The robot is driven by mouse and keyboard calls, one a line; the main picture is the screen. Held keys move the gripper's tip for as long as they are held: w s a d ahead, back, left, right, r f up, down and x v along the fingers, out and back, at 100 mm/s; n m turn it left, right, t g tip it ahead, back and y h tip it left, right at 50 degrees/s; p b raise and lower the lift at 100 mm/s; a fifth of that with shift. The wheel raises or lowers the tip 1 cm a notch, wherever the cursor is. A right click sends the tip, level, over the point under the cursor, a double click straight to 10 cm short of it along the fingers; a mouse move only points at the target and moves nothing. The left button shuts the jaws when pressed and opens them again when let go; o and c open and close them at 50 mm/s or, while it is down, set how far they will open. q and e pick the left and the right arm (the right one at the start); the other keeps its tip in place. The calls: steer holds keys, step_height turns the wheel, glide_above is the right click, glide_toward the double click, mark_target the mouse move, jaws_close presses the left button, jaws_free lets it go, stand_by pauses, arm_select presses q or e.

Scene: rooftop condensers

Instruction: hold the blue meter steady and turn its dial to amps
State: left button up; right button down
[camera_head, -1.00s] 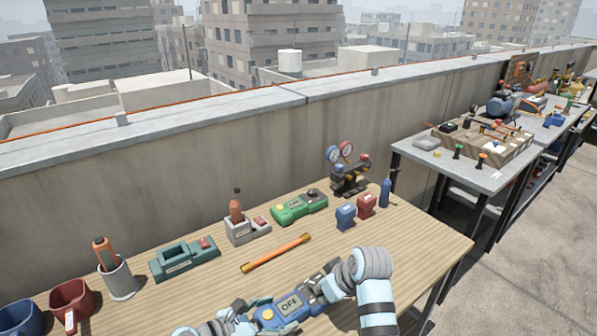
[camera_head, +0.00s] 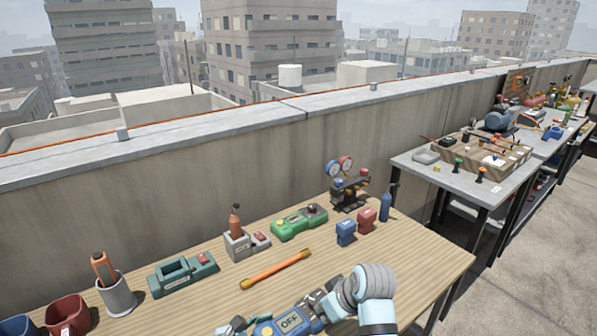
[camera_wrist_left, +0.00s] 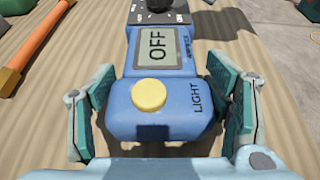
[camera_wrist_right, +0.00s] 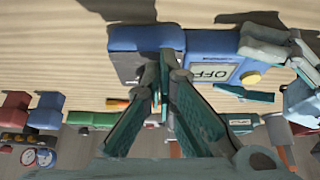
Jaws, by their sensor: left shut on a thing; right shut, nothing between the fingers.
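The blue meter (camera_head: 263,330) is at the bottom edge of the head view; its display reads OFF. In the left wrist view the meter (camera_wrist_left: 160,122) has a yellow LIGHT button (camera_wrist_left: 148,95) near, and a dark dial (camera_wrist_left: 158,5) at the top edge. My left gripper (camera_wrist_left: 166,92) is shut on the meter, one finger on each side of its button end. My right gripper (camera_head: 316,304) is shut and empty at the meter's dial end. In the right wrist view its fingers (camera_wrist_right: 167,72) are in front of the meter (camera_wrist_right: 190,50) and largely hide the dial.
An orange bar (camera_head: 275,270) lies just behind the meter. A green meter (camera_head: 300,221), a teal device (camera_head: 183,275), a gauge manifold (camera_head: 348,190), and blue (camera_head: 346,232) and red (camera_head: 367,220) blocks stand farther back. Mugs are front left. The table's right front is clear.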

steer(key=r, duration=0.3)
steer(key=a+r, duration=0.1)
steer(key=r, duration=0.1)
steer(key=shift+r, duration=0.2)
steer(key=f, duration=0.2)
steer(key=w+d+f, duration=0.1)
steer(key=f, duration=0.1)
steer(key=w+d+f, duration=0.1)
steer(key=f, duration=0.1)
steer(key=shift+s+a, duration=0.3)
steer(key=shift+a, duration=0.05)
stand_by(0.8)
steer(key=shift+s+a, duration=0.2)
steer(key=shift+a, duration=0.25)
